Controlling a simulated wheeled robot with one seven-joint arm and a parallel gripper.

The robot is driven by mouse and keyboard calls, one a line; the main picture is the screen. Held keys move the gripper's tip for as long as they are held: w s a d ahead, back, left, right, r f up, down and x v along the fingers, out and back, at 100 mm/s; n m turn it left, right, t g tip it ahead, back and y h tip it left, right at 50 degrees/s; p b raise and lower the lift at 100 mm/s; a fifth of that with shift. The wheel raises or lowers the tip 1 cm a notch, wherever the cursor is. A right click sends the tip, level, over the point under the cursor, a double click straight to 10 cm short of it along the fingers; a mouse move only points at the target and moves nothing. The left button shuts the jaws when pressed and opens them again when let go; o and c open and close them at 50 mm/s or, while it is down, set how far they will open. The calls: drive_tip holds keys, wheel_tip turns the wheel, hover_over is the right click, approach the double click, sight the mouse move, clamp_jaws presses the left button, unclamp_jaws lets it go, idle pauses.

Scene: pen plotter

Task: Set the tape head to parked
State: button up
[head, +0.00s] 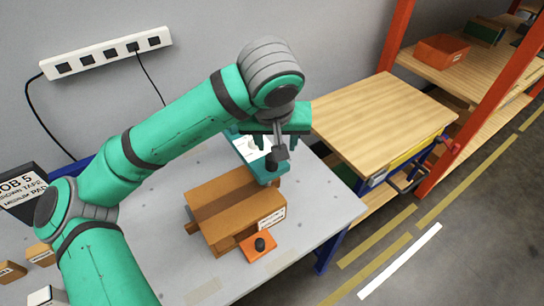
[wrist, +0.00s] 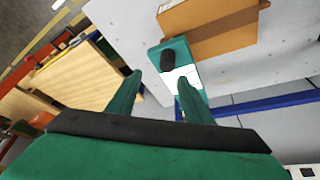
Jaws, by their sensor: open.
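My gripper (head: 272,140) is open, its two teal fingers apart in the wrist view (wrist: 157,88). Beyond the fingertips is a teal block (head: 268,177) with a black knob (head: 276,159) and a white panel (head: 247,146). In the wrist view the knob (wrist: 168,60) appears just ahead of the gap between the fingers; I cannot tell whether they touch it. Part of the teal block is hidden behind my gripper. An orange plate (head: 247,252) with a black knob sits in front of the carton. I cannot tell which part is the tape head.
A brown carton (head: 230,205) with a label lies on the grey table (head: 325,205), close to the teal block. A wooden-topped bench (head: 380,115) stands to the right. A power strip (head: 105,53) is on the wall. A sign (head: 20,190) stands at left.

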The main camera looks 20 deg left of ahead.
sight(272, 158)
drive_tip(key=x, duration=0.3)
drive_tip(key=a+x, duration=0.1)
drive_tip(key=x, duration=0.5)
drive_tip(key=shift+s+a+f, duration=0.1)
drive_tip(key=shift+a+f, duration=0.1)
drive_tip(key=shift+f, duration=0.55)
clamp_jaws()
